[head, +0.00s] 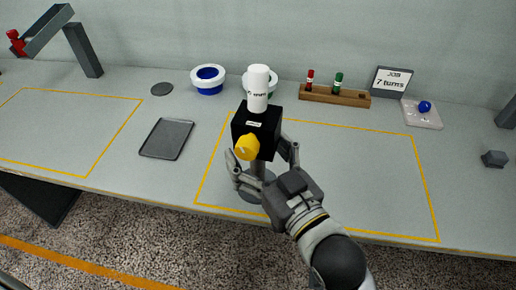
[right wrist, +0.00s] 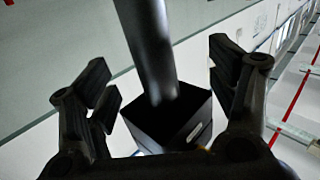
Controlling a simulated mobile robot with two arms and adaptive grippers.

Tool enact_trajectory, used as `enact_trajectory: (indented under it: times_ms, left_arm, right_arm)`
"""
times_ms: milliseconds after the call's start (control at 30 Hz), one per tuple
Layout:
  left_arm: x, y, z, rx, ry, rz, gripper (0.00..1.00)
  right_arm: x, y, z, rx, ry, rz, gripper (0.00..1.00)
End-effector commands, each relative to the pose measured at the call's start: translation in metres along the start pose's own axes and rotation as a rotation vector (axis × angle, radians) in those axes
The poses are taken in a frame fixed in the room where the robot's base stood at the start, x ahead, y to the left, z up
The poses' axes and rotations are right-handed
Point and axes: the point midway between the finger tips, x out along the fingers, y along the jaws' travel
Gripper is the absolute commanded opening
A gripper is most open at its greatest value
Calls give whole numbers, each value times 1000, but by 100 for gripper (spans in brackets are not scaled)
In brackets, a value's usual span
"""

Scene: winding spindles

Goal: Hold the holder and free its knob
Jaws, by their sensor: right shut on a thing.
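The holder is a black box (head: 262,125) on a grey post with a round base (head: 250,194). A yellow knob (head: 247,147) sticks out of its front, and a white spindle (head: 258,88) stands upright on top. My right gripper (head: 263,158) comes from the lower right and is shut on the holder, with one finger on each side below the knob. The right wrist view shows the post and the black box (right wrist: 172,118) between the fingers; the exact contact is hard to see. My left gripper is in neither view.
A dark tray (head: 167,138) lies to the left. Behind stand a blue-and-white spool (head: 208,79), a partly hidden green-and-white one (head: 271,82), and a wooden rack (head: 334,96) with red and green bottles. A job sign (head: 390,81) stands at right.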

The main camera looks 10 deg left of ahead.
Motion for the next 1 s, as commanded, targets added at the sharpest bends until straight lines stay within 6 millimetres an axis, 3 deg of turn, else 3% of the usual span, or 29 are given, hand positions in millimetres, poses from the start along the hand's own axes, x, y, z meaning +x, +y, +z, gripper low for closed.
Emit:
enact_trajectory:
  times_ms: [267, 1000]
  left_arm:
    - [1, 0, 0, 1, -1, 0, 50]
    - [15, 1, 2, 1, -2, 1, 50]
  right_arm:
    - [2, 1, 0, -1, 6, 0, 33]
    - [38, 23, 36, -1, 6, 0, 33]
